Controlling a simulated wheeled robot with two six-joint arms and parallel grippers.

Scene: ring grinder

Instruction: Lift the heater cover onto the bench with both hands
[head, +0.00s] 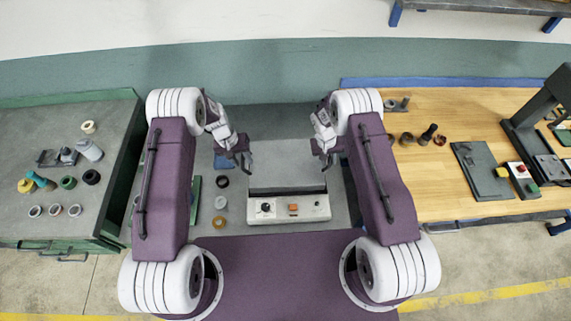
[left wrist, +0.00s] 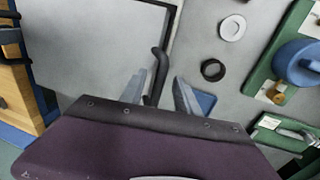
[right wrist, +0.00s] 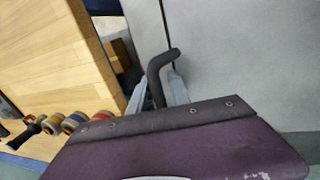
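The heater cover (head: 287,162) is a flat light grey lid lying on the heater (head: 290,212), a pale box with a black knob and an orange button on its front. Its bent black left handle (left wrist: 161,65) shows between the two fingers of my left gripper (left wrist: 160,95), which stand apart with gaps beside the bar. Its right handle (right wrist: 158,65) shows between the fingers of my right gripper (right wrist: 157,93), also apart. In the head view my left gripper (head: 243,158) and right gripper (head: 326,157) are at opposite sides of the cover. The wrists hide the lower handles.
The heater stands on a grey bench (head: 270,118). Rings (head: 219,222) and a blue item (head: 228,160) lie left of it. A wooden bench (head: 450,110) with a press and several tools is at the right; a green-edged bench (head: 75,118) with small parts is at the left.

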